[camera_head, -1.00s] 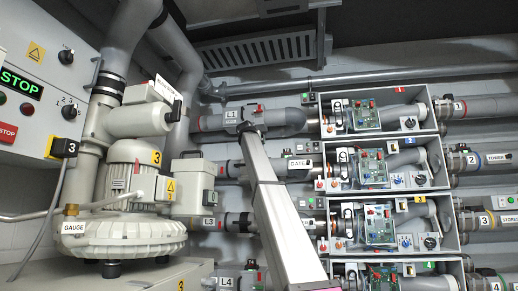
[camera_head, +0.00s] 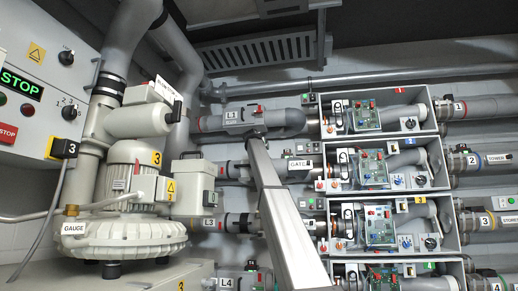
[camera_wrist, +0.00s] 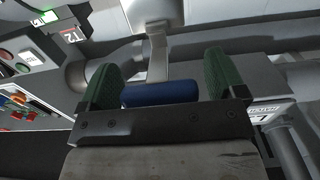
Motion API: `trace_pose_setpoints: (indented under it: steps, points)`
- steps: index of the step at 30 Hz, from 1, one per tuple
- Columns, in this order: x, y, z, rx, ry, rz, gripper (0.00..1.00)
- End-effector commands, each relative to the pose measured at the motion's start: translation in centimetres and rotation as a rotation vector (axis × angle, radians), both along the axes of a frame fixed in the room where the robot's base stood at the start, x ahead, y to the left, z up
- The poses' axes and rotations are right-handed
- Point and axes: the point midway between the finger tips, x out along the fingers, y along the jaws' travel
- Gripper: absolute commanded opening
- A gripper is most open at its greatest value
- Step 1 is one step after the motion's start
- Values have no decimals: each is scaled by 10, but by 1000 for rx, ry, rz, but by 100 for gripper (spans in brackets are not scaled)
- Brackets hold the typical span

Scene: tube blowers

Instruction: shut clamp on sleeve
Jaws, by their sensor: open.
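In the wrist view a blue cylindrical grip (camera_wrist: 160,93) lies crosswise between the two green finger pads of my gripper (camera_wrist: 160,66). The pads stand apart on either side of it, with a visible gap on the right; contact on the left is unclear. A pale metal lever arm (camera_wrist: 157,52) runs up from the blue grip toward a broad grey pipe-like body (camera_wrist: 150,12), which may be the sleeve. Whether the clamp is latched cannot be seen. In the head view my arm hides the area around the pipes, and neither the blue grip nor my fingers can be made out.
A blower (camera_head: 130,225) stands at left beside a control panel (camera_head: 35,85). Stacked open boxes with circuit boards (camera_head: 378,165) fill the right. Grey pipe L1 (camera_head: 250,120) runs across the middle. In the wrist view a label plate (camera_wrist: 268,112) sits close right of my gripper.

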Motion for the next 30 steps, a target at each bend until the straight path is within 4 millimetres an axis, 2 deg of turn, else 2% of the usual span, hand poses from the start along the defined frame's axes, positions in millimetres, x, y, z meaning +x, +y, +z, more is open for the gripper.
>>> trace_pose_setpoints:
  steps: [5,7,12,20,30]
  points:
    - [0,0,0,0,0,0,89]
    - [0,0,0,0,0,0,73]
    - [0,0,0,0,0,0,21]
    - [-2,0,-3,-9,-22,-1,21]
    - [-5,1,-15,-64,-186,0,21]
